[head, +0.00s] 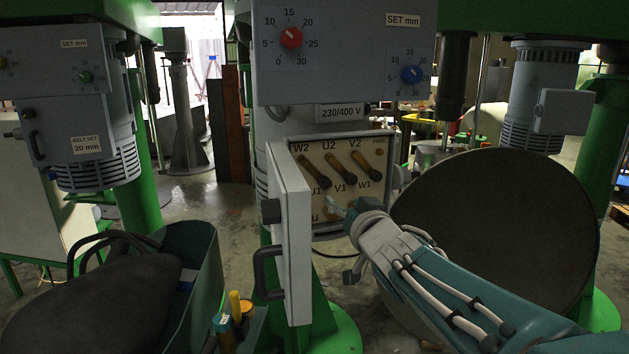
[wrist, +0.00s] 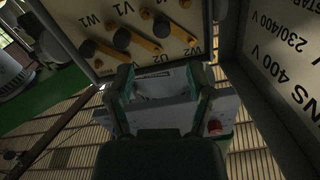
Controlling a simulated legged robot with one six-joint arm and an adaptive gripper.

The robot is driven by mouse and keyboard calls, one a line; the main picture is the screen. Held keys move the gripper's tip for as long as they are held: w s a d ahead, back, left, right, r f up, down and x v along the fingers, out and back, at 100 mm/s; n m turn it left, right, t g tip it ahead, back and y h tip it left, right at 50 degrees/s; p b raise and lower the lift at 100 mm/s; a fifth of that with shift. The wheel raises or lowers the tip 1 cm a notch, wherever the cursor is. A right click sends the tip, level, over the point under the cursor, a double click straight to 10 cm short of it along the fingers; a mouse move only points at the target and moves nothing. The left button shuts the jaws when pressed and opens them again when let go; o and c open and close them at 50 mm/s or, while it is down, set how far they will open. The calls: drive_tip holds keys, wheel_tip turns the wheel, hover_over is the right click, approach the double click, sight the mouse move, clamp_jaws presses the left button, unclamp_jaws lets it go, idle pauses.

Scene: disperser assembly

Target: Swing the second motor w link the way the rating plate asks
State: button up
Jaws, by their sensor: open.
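The open terminal box (head: 345,190) of the middle machine shows links lying side by side, all slanting the same way. The link by the W1 label (head: 372,172) is at the right in the head view and at the left in the wrist view (wrist: 103,52). Each link seems to run between the upper and lower label rows, its dark knob at the lower end in the head view. A 230/400 V plate (head: 341,112) is above the box. My gripper (wrist: 163,82) is open and empty near the board, apart from the links; its fingertips are partly hidden in the head view.
The box door (head: 290,235) stands open on the left; its inner face carries text including MAINS 400 V (wrist: 292,95). A large dark disc (head: 495,230) is to the right. A teal bin (head: 205,260) is at lower left. Dial panels (head: 345,50) hang above.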

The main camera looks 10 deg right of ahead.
sight(326, 185)
drive_tip(key=w, duration=0.3)
drive_tip(key=w+a, duration=0.1)
drive_tip(key=w, duration=0.5)
drive_tip(key=shift+w+a, duration=0.15)
drive_tip(key=shift+w, duration=0.15)
drive_tip(key=shift+w+a, duration=0.15)
drive_tip(key=shift+w, duration=0.1)
clamp_jaws()
